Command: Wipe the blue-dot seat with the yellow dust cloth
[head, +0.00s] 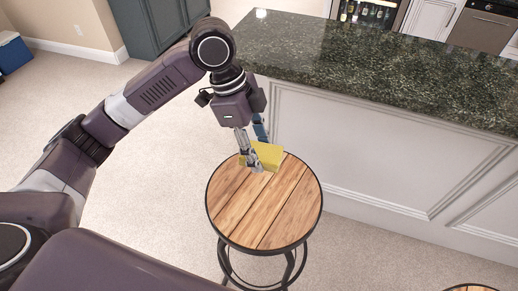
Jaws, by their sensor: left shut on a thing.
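My left gripper (252,150) is shut on the yellow dust cloth (268,154), a flat yellow block shape. It holds the cloth at the far part of a round wooden stool seat (262,215) with a dark metal rim. The cloth is low over the planks; I cannot tell whether it touches them. No blue dot shows on the visible part of this seat; the cloth and gripper cover part of its far side. My right gripper is not in view.
A bar counter with a dark green stone top (370,65) and white panelled front (390,165) stands just behind the stool. Part of another wooden seat (470,288) shows at the bottom right. The carpet (150,200) left of the stool is clear.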

